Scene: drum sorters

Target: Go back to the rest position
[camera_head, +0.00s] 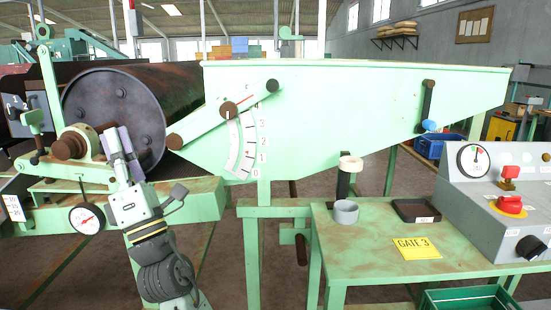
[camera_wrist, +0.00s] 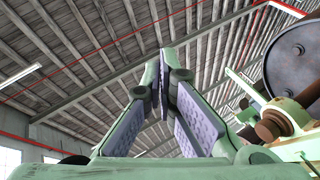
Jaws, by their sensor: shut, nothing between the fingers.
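My gripper (camera_head: 122,143) stands upright at the left of the head view, in front of the green sorter frame and the dark drum (camera_head: 118,112). It holds nothing. In the wrist view my gripper (camera_wrist: 165,62) points up at the roof, its purple-padded fingers leaning together at the tips. The drum's round end also shows at the right of the wrist view (camera_wrist: 296,55). My gripper overlaps part of the machine frame in the head view, and I cannot tell whether it touches it.
A pale green chute (camera_head: 330,120) with a numbered scale (camera_head: 243,145) fills the middle. A dial gauge (camera_head: 87,218) sits left of my arm.

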